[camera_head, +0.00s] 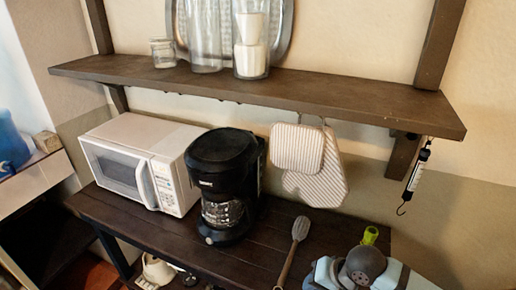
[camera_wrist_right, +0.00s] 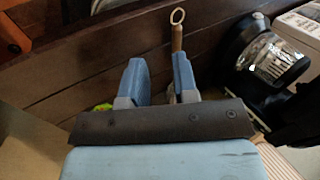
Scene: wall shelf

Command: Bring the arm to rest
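My right arm (camera_head: 365,268) shows at the bottom right of the head view, over the right end of the dark wooden table (camera_head: 105,208). Its fingertips are hidden there. In the right wrist view my right gripper (camera_wrist_right: 159,65) has its two blue fingers apart, with only table planks seen between them. A utensil (camera_head: 299,232) with a grey head lies on the table, left of my right arm. In the right wrist view its wooden handle with a ring (camera_wrist_right: 177,32) shows beyond one fingertip; I cannot tell the exact distance. My left gripper is not in view.
A black coffee maker (camera_head: 222,165) and a white microwave (camera_head: 120,160) stand on the table. Above is a wall shelf (camera_head: 270,93) with glass jars (camera_head: 252,50). Striped mitts (camera_head: 318,170) and a hook scale (camera_head: 416,172) hang below it. A yellow-green item (camera_head: 370,235) is beside my right arm.

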